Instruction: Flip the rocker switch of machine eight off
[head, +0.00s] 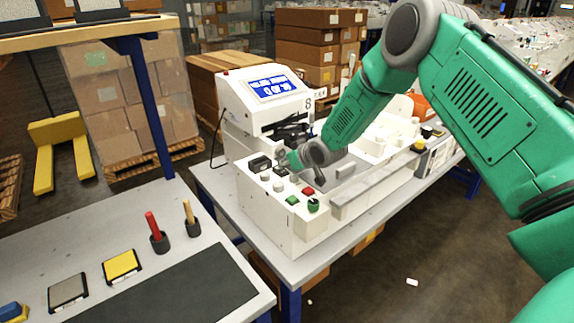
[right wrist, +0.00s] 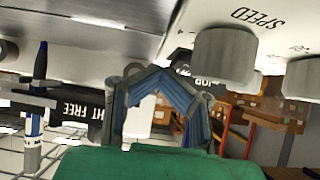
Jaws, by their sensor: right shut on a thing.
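Machine eight (head: 245,110) is a white pen plotter marked "8", with a blue lit display, in the middle of the head view. Its front control panel (head: 272,207) carries a black switch (head: 260,163), grey knobs and red and green buttons. My right gripper (head: 285,160) is at the panel, just right of the black switch. In the right wrist view its fingers (right wrist: 155,72) come together at the tips beside a grey knob (right wrist: 225,57) under the word SPEED. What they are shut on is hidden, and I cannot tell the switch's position. My left gripper is out of view.
A side table (head: 232,287) at the lower left holds a yellow pad (head: 121,265), a grey pad (head: 68,291) and a red-handled tool in a cup (head: 158,240). Stacked boxes (head: 140,90) stand behind. The floor right of the machine's table looks mostly clear.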

